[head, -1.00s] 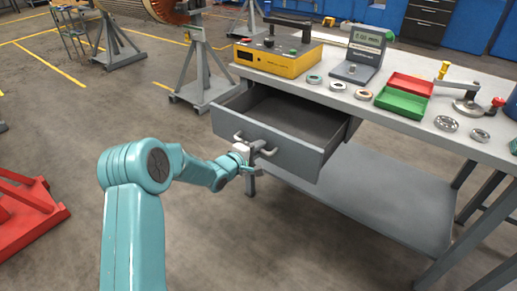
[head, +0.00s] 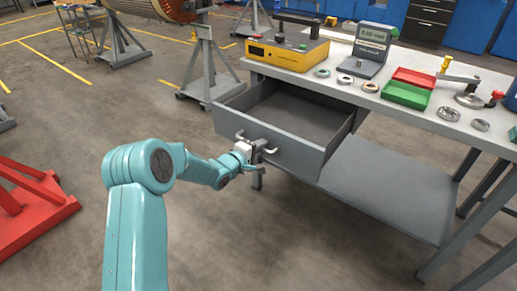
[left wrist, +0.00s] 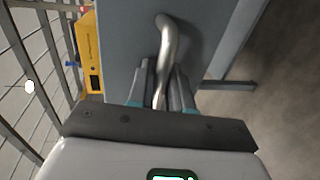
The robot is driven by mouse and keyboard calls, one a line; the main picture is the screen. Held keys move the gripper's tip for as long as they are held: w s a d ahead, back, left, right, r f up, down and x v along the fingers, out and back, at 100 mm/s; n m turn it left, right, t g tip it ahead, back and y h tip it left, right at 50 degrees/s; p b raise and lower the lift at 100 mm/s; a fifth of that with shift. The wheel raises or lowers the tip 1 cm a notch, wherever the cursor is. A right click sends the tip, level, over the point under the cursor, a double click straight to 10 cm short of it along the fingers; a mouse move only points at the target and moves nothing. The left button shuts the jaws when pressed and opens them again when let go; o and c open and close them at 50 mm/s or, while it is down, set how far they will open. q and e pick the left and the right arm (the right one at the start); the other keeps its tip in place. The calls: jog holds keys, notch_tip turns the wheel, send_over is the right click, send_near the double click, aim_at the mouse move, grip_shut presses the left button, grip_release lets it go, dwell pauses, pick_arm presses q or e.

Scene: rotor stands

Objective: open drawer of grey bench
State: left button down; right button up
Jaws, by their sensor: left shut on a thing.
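The grey bench (head: 375,188) stands at the right in the head view. Its drawer (head: 285,142) is pulled out toward me, and its inside looks empty. A bar handle (head: 268,149) is on the drawer front. My left gripper (head: 254,160) is at the handle. In the left wrist view, the two fingers of my left gripper (left wrist: 162,90) are closed around the handle (left wrist: 167,38), against the grey drawer front (left wrist: 205,35). My right gripper is not in view.
On the bench top are a yellow box (head: 288,52), a scale (head: 370,48), a red tray (head: 414,77), a green tray (head: 405,95) and several metal rings. A red stand (head: 30,205) is at the left. The floor between is clear.

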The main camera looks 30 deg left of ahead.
pick_arm(q)
jog(key=c, duration=1.2)
grip_release()
jog(key=shift+w, duration=0.1)
jog(key=p+v, duration=0.1)
jog(key=v, duration=1.5)
jog(key=shift+a, duration=0.15)
